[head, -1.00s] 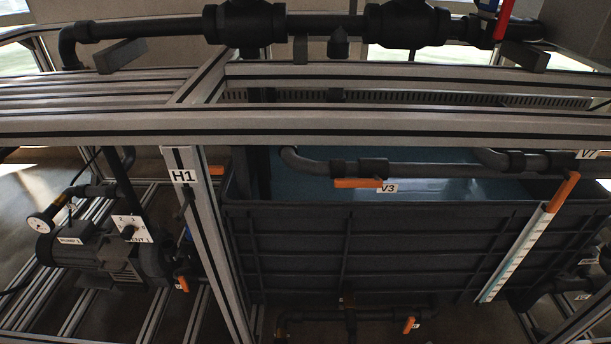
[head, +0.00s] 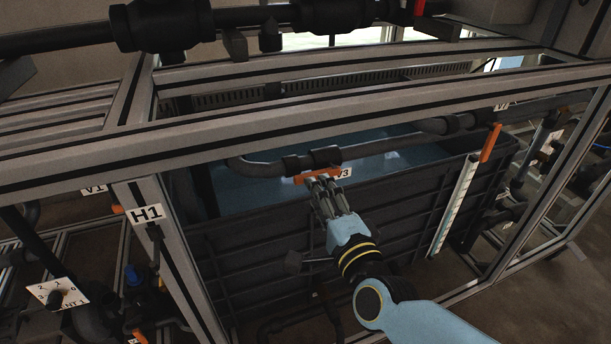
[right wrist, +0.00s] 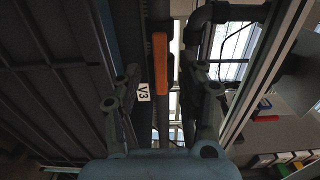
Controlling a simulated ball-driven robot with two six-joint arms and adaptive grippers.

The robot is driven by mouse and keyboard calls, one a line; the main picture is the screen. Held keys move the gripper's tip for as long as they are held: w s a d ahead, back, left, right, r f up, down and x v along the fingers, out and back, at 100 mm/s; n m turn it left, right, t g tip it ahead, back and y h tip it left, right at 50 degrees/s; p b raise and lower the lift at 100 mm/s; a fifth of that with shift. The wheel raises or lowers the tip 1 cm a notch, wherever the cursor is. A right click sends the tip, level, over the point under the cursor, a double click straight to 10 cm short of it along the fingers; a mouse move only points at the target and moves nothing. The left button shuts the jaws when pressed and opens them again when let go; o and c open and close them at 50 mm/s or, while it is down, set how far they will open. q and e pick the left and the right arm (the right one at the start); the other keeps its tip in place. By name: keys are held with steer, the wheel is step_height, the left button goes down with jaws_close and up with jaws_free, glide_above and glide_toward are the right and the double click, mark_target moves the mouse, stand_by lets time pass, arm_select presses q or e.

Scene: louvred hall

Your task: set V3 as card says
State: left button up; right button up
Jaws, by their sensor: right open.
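The V3 valve has an orange handle (head: 301,179) beside its white V3 label (head: 343,173), on a dark pipe in front of the tank's opening. The handle lies along the pipe. In the right wrist view the orange handle (right wrist: 160,60) runs up the middle, with the V3 label (right wrist: 143,92) to its left. My right gripper (head: 322,181) is at the handle, partly covering it in the head view. Its fingers are open, one on each side of the handle in the right wrist view (right wrist: 167,78); I cannot tell whether they touch it. No card is in view.
A grey frame beam (head: 250,130) crosses above the pipe, and a post labelled H1 (head: 145,213) stands at left. The dark tank (head: 400,212) is behind the arm. Another orange handle (head: 490,143) is to the right, near a white scale strip (head: 453,205).

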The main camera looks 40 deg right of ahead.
mark_target(309, 175)
steer(key=shift+x, duration=2.9)
steer(key=shift+d, duration=0.1)
steer(key=shift+c, duration=0.2)
steer(key=shift+s, duration=0.1)
jaws_close()
